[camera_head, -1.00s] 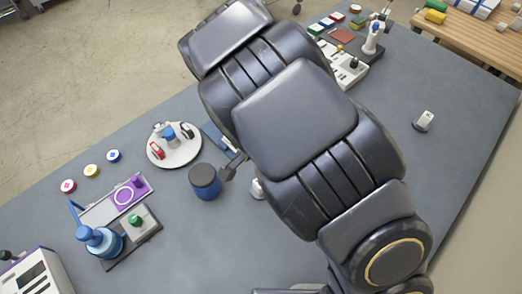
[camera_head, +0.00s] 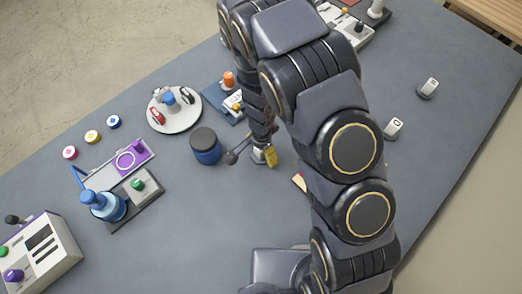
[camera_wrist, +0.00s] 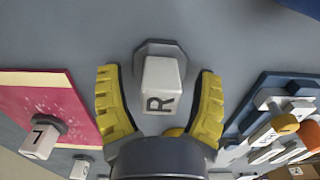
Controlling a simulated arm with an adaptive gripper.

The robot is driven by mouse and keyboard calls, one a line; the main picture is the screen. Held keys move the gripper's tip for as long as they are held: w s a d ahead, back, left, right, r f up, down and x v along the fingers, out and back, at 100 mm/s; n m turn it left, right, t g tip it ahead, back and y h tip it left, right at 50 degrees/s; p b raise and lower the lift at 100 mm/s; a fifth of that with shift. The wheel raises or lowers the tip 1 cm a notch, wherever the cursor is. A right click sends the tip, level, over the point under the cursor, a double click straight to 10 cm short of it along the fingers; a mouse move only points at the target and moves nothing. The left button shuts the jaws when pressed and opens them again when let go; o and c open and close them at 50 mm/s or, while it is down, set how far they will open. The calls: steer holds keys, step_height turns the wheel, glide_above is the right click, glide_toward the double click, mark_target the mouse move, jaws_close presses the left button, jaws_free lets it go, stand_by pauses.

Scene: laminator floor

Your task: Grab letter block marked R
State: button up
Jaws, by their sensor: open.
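The letter block marked R (camera_wrist: 162,82) is a white block on a dark grey base, standing on the grey table top. In the wrist view it sits between the two yellow fingers of my gripper (camera_wrist: 158,92), with a gap on each side. My gripper also shows in the head view (camera_head: 265,157), low over the table and right of the blue dark-topped canister. A bit of white beside the yellow finger there seems to be the R block (camera_head: 258,156), mostly hidden by my gripper. My gripper is open.
A blue tray (camera_wrist: 262,92) with white and orange parts is close on the right. In the head view, the blue canister (camera_head: 205,148) stands just left of my gripper, with a round white tray (camera_head: 173,125) beyond.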

jaws_close()
stand_by(0.3)
